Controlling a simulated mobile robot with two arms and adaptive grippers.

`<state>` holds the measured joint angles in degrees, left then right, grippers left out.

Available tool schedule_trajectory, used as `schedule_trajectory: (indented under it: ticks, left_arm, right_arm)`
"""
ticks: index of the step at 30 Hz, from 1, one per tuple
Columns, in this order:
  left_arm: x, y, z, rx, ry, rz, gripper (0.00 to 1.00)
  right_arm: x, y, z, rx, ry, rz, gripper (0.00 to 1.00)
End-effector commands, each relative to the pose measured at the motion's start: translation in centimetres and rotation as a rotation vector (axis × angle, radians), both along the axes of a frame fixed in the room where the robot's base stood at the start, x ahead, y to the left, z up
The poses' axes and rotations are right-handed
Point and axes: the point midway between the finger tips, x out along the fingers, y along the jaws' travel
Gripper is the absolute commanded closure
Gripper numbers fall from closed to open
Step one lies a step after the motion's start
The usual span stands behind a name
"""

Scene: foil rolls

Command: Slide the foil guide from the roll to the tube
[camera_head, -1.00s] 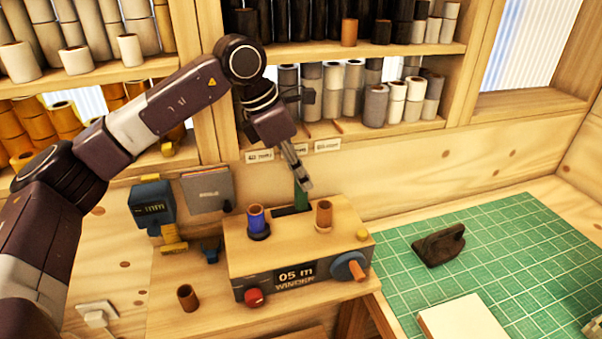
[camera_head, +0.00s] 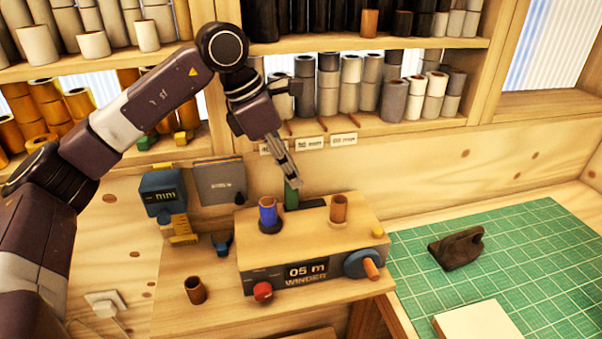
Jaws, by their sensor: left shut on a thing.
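The winder box (camera_head: 360,228), marked "05 m WINDER", stands on the wooden bench. A blue foil roll (camera_head: 268,213) stands upright on its left spindle, and a brown tube (camera_head: 338,209) stands upright at its right. A green upright piece, seemingly the foil guide (camera_head: 291,196), stands at a dark slot behind and between them, nearer the blue roll. My left gripper (camera_head: 295,181) reaches down from the upper left and is shut on the guide's top; its fingers partly hide it. My right gripper is not in view.
A blue knob with an orange handle (camera_head: 370,268) and a red button (camera_head: 263,291) sit on the winder's front. A loose brown tube (camera_head: 195,290) stands at its left. A green mat (camera_head: 510,260) with a dark block (camera_head: 456,248) lies right. Shelves of rolls stand behind.

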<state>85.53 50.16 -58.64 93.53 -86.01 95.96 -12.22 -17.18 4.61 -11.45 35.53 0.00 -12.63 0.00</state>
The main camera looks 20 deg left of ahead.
Motion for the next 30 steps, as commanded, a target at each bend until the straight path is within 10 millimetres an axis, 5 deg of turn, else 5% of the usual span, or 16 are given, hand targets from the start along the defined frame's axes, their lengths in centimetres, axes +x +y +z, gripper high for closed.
schedule_trajectory:
  ticks: [4, 5, 9, 20, 30]
  left_arm:
    - [0.1, 0.2, 0.1, 0.005, 0.0, 0.004, 1.0]
    - [0.1, 0.2, 0.1, 0.005, 0.0, 0.004, 0.83]
    - [0.1, 0.2, 0.0, 0.004, 0.0, 0.004, 0.67]
    - [0.0, 0.2, 0.4, 0.003, -0.001, 0.003, 0.67]
    - [-1.3, 2.3, 6.2, 0.001, -0.004, 0.004, 0.67]
  right_arm:
    - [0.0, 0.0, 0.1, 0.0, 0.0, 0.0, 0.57]
    - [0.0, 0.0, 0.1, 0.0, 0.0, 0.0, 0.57]
    - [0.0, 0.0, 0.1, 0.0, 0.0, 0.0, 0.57]
    - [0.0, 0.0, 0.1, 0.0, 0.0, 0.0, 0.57]
    - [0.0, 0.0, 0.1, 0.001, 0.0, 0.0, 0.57]
